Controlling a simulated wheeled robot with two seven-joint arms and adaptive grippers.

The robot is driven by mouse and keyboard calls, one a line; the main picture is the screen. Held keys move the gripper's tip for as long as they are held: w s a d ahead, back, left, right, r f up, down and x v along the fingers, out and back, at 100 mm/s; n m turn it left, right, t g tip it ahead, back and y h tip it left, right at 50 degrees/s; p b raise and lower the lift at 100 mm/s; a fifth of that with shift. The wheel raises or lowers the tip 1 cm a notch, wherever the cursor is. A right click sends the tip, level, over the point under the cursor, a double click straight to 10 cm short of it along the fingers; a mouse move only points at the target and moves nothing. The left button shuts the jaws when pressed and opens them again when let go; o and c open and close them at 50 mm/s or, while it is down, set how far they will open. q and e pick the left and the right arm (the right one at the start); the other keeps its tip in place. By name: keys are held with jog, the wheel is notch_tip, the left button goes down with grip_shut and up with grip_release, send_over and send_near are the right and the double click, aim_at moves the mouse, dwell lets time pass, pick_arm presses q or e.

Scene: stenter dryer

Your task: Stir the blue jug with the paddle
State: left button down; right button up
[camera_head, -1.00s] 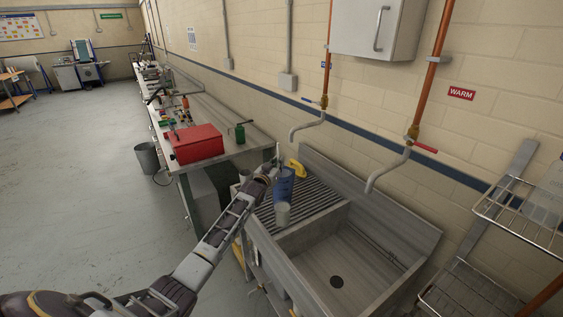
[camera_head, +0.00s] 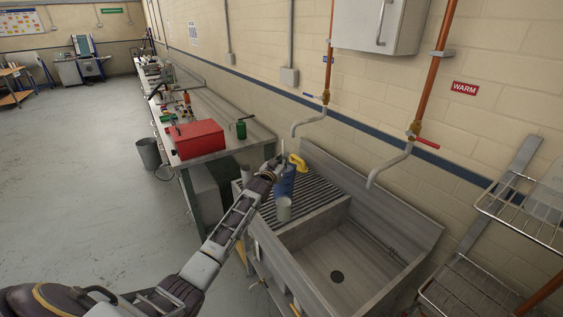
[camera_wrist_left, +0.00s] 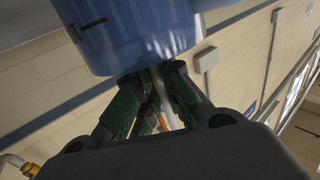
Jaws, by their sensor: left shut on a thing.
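The blue jug (camera_head: 286,184) stands on the ribbed drainboard left of the sink basin. In the left wrist view the jug (camera_wrist_left: 130,35) fills the top, close beyond the fingertips. My left gripper (camera_head: 275,166) is beside the jug's upper left in the head view. In the left wrist view my left gripper (camera_wrist_left: 150,75) has its fingers closed in on a thin pale rod (camera_wrist_left: 161,92), which looks like the paddle's handle. A thin pale tip of the paddle (camera_head: 282,148) shows above the gripper. The paddle's lower end is not visible. My right gripper is out of view.
A grey cup (camera_head: 284,211) stands in front of the jug, and a yellow object (camera_head: 299,162) is behind it. A white cylinder (camera_head: 245,173) stands at the left. The sink basin (camera_head: 350,265) is empty. Two taps overhang the sink. A red box (camera_head: 195,139) sits on the bench.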

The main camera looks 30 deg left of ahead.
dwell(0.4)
pick_arm(q)
jog(key=shift+r+p, duration=0.5)
jog(key=shift+r, duration=6.7)
